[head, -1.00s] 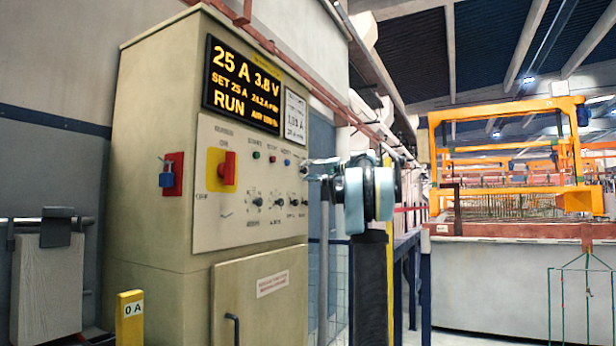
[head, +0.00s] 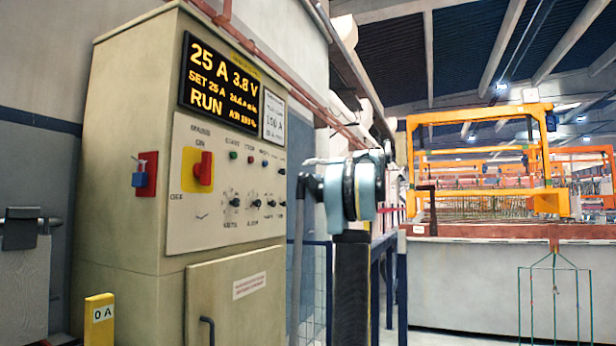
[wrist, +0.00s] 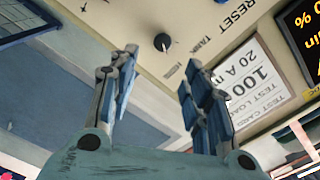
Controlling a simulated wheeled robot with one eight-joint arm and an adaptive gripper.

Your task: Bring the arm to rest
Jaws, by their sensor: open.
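My gripper (wrist: 158,75) is open and empty in the wrist view, with its two blue-grey fingers apart. A control panel (wrist: 135,22) with a black knob lies beyond the fingers, with no contact visible. In the head view my arm stands right of the rectifier cabinet (head: 125,240), and my fingers are too small and too covered by the arm to make out.
A blue padlock on a red plate (head: 148,173) hangs on the cabinet's side. A white test card (wrist: 252,80) is fixed near the display. At right are a long grey tank (head: 460,285), an orange frame (head: 412,150) and a hanging rack (head: 555,268).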

